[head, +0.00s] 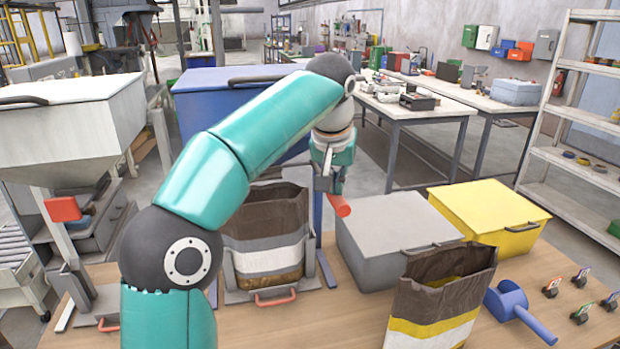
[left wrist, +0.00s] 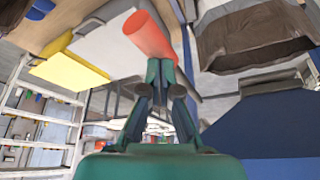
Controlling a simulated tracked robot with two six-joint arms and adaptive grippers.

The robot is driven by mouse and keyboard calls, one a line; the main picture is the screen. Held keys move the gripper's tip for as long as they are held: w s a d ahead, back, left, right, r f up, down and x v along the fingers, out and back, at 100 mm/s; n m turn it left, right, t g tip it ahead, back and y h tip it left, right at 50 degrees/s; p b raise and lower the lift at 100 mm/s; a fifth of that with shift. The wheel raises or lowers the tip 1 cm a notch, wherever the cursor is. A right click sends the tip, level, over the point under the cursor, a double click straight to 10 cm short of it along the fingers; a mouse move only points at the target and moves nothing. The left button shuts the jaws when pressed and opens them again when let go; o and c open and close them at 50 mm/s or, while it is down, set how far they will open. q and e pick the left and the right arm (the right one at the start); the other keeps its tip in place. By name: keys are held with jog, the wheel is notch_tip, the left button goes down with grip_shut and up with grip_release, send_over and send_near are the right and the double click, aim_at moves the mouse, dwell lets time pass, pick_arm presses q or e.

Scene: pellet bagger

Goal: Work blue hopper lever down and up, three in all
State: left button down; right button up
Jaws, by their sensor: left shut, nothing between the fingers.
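The blue hopper (head: 205,105) stands behind my left arm, which hides much of its front. Its lever has a red cylindrical grip (head: 341,206) at the hopper's right side, tilted down; the rest of the lever is mostly hidden. My left gripper (head: 328,185) is shut and empty, right above the red grip in the head view. In the left wrist view the closed fingertips (left wrist: 161,72) meet the edge of the red grip (left wrist: 150,36); I cannot tell whether they touch. My right gripper is not in view.
A brown and white bag (head: 268,238) stands under the blue hopper. A grey bin (head: 385,235), a yellow bin (head: 490,215), an open brown and yellow bag (head: 440,300) and a blue scoop (head: 512,305) occupy the wooden table (head: 345,325). A white hopper (head: 70,130) is at left.

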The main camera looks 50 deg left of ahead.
pick_arm(q)
notch_tip(320, 180, down, 8)
jog(key=b, duration=0.6)
notch_tip(320, 180, up, 21)
jog(key=a+p, duration=0.1)
jog(key=p, duration=1.7)
jog(key=shift+w, duration=0.3)
jog(key=shift+r, duration=0.1)
